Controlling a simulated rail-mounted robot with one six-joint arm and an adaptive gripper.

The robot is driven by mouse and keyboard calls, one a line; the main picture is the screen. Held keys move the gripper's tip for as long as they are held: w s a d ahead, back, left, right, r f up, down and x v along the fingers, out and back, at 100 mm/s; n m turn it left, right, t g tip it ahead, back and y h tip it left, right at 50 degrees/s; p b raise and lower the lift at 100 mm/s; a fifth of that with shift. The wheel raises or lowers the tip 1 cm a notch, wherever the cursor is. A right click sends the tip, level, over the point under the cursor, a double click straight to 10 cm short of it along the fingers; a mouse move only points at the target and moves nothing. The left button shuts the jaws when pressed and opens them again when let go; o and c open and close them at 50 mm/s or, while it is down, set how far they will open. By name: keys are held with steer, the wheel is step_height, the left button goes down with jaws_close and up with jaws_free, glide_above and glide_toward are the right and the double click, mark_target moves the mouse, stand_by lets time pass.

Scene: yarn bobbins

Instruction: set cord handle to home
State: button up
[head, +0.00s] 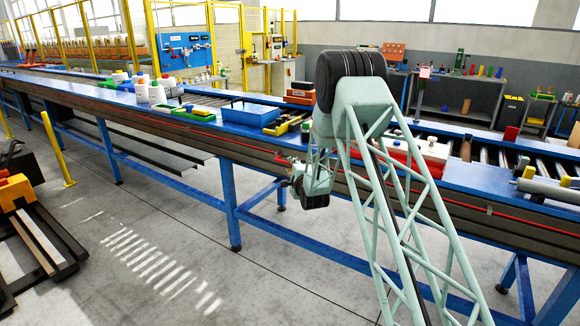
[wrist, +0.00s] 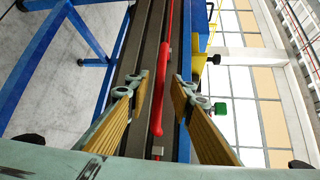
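A red cord handle (wrist: 157,105), a rounded red bar, shows in the wrist view along the side of the conveyor. My gripper (wrist: 160,80) is open, with one ribbed finger on each side of the handle. A gap shows between the handle and each finger, and I cannot tell how far the handle is in depth. In the head view my gripper (head: 286,169) is at the conveyor's front side, partly hidden by my own arm. A thin red cord (head: 384,183) runs along that side.
The long blue conveyor table (head: 237,143) crosses the scene. A blue tray (head: 246,112), white bobbins (head: 157,93) and a green tray (head: 193,114) stand on it. A blue table leg (head: 230,205) stands below my gripper's left. The floor in front is largely clear.

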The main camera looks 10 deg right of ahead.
steer(key=shift+w+f, duration=0.2)
steer(key=shift+w, duration=1.35)
jaws_close()
